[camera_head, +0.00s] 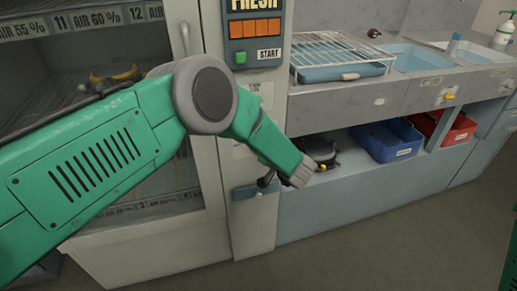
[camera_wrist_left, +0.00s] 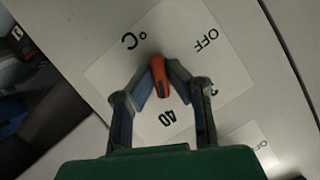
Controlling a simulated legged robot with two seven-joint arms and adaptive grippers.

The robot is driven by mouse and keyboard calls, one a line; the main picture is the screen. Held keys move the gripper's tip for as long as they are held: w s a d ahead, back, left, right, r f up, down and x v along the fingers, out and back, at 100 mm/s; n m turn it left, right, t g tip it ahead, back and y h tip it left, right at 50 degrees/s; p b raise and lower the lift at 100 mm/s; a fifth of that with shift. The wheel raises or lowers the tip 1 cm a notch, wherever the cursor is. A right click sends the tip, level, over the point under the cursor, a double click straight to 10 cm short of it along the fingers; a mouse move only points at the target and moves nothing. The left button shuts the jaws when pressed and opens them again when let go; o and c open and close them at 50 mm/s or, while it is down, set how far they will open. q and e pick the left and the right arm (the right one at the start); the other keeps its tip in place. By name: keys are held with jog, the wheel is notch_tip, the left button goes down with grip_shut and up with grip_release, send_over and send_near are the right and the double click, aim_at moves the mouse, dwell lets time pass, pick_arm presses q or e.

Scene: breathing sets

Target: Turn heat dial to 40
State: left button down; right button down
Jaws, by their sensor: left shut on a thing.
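The heat dial is an orange-red knob (camera_wrist_left: 160,80) on a white label plate (camera_wrist_left: 112,72) in the left wrist view. The plate carries OFF, °C, 40 and another mark partly hidden by a finger. The knob's lower end points toward the 40 mark (camera_wrist_left: 169,118). My left gripper (camera_wrist_left: 163,70) is shut on the knob, one finger on each side. In the head view my green left arm reaches across to the cabinet's front post, and my left gripper (camera_head: 268,181) is partly hidden behind it; the dial is hidden there. My right gripper is not in view.
Above the arm is a control panel (camera_head: 238,55) with an orange display and a green START button. A glass-door drying cabinet (camera_head: 130,235) stands left. Right is a sink counter (camera_head: 400,98) with a wire rack (camera_head: 340,47), and blue (camera_head: 385,140) and red (camera_head: 450,129) bins below.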

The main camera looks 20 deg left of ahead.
pick_arm(q)
jog(key=shift+w+d+m, duration=0.1)
jog(key=shift+m, duration=0.2)
jog(key=c, duration=1.6)
grip_release()
jog(key=shift+d, duration=0.1)
jog(key=v, duration=1.2)
jog(key=shift+d+f, duration=0.15)
jog(key=shift+f, duration=0.05)
jog(key=shift+f, duration=0.1)
